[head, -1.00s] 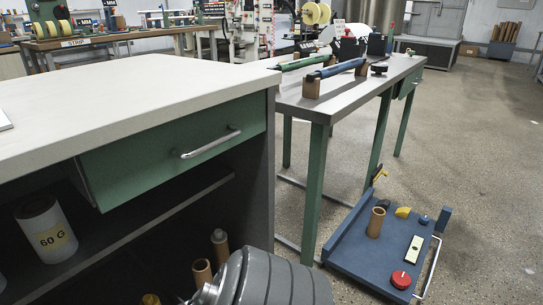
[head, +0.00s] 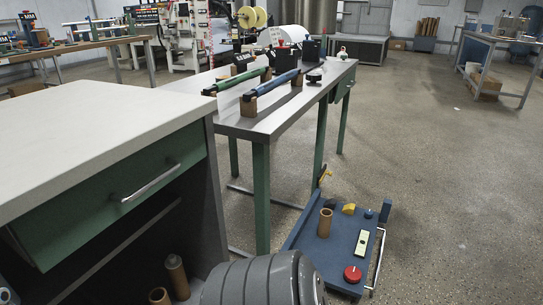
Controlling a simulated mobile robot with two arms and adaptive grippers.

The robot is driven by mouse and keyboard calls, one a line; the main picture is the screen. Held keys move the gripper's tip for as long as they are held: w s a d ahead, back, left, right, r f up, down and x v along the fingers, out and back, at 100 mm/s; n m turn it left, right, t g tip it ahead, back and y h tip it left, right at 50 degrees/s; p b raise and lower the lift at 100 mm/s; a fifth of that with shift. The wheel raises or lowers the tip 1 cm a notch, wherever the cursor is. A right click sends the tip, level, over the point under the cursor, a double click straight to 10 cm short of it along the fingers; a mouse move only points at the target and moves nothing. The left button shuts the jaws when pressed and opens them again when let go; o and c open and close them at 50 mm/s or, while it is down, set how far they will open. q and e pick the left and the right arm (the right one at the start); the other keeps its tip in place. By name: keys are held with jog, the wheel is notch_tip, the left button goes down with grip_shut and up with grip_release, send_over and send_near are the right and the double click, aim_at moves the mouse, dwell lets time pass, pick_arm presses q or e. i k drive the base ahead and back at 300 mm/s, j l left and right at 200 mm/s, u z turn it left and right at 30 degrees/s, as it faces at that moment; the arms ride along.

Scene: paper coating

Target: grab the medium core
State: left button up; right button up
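Brown tubes that look like cores show in the head view. One tube (head: 325,223) stands upright on a blue board (head: 317,252) low at the right of centre. Another open brown tube (head: 160,296) stands at the bottom edge, in the open space under the white-topped bench. A narrower brown-grey piece (head: 177,275) stands upright behind it. I cannot tell by size which is the medium core. Neither gripper is in view. A grey ribbed part, probably of my arm, covers the bottom centre.
The white-topped bench (head: 90,150) with a green drawer (head: 110,195) fills the left. Behind it, a long green-legged table (head: 240,122) holds a green roller (head: 238,82) and a blue roller (head: 275,83). A red knob (head: 352,274) sits on the blue board. The floor at right is open.

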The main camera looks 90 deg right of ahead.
aim_at(325, 222)
jog(key=z, duration=2.45)
jog(key=j+z, duration=0.5)
jog(key=z, duration=0.2)
jog(key=j+z, duration=0.35)
jog(key=k+l, duration=0.05)
jog(key=l, duration=0.1)
